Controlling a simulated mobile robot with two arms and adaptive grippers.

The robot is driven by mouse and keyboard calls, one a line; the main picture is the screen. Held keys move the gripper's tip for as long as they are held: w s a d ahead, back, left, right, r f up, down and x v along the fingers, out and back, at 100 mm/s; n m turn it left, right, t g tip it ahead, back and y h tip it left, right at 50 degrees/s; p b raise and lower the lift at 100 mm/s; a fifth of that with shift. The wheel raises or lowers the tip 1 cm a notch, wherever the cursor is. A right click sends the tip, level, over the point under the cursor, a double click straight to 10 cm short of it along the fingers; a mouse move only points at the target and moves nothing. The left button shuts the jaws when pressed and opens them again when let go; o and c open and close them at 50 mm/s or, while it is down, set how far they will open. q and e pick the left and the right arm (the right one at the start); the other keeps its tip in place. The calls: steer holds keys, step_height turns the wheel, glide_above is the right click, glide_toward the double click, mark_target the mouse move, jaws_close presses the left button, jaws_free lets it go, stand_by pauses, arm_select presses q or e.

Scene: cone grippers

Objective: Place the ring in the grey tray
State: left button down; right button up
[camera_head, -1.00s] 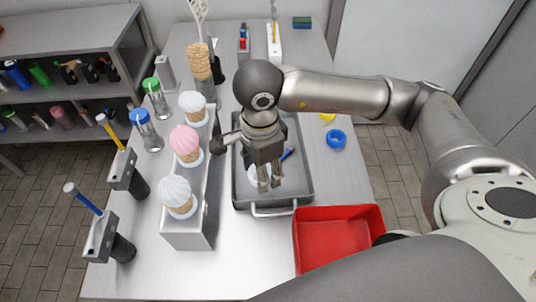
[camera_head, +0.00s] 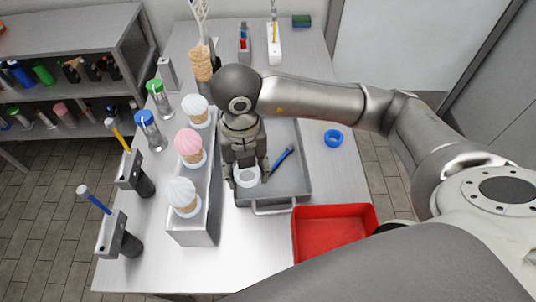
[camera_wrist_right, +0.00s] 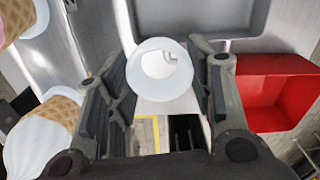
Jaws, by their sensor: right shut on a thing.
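The grey tray (camera_head: 290,190) lies in the middle of the table. A blue ring (camera_head: 333,138) lies flat on the table, right of the tray. My right gripper (camera_head: 247,174) is low over the tray's left front part, shut on a white round piece (camera_head: 247,180) that looks like a ring or shallow cup. In the right wrist view the white piece (camera_wrist_right: 143,84) sits between the two fingers (camera_wrist_right: 165,85). I cannot tell whether it touches the tray floor. My left gripper is not seen.
A blue-handled tool (camera_head: 281,160) lies in the tray. Left of it is a metal stand with several ice-cream cones (camera_head: 189,142). A red bin (camera_head: 333,233) stands at the front right. Two shakers (camera_head: 149,130) and two dispensers (camera_head: 119,233) stand at the left.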

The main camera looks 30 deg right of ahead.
steer(key=shift+m, duration=0.7)
steer(key=w+d+f+p, duration=0.1)
steer(key=w+d+f, duration=0.1)
steer(key=w+f, duration=0.1)
steer(key=w+d+f+p, duration=0.1)
steer(key=w+d+f, duration=0.1)
steer(key=w+d, duration=0.1)
steer(key=w+d+f+p, duration=0.1)
steer(key=w+d+f, duration=0.1)
steer(key=w+f, duration=0.1)
steer(key=shift+w+d+f+p, duration=0.1)
steer(key=shift+w+f+p, duration=0.1)
steer(key=shift+w, duration=0.25)
steer(key=shift+w+d+f+p, duration=0.1)
steer(key=shift+w+f+p, duration=0.1)
steer(key=shift+w, duration=0.2)
steer(key=shift+w+d+f, duration=0.15)
steer(key=shift+w+f, duration=0.15)
steer(key=shift+f, duration=0.05)
steer(key=shift+d+f+p, duration=0.1)
steer(key=shift+f+p, duration=0.25)
step_height(320, 180, down, 2)
steer(key=shift+w+f+p, duration=0.1)
steer(key=shift+p, duration=0.35)
steer(key=shift+f, duration=0.2)
steer(key=shift+f, duration=0.1)
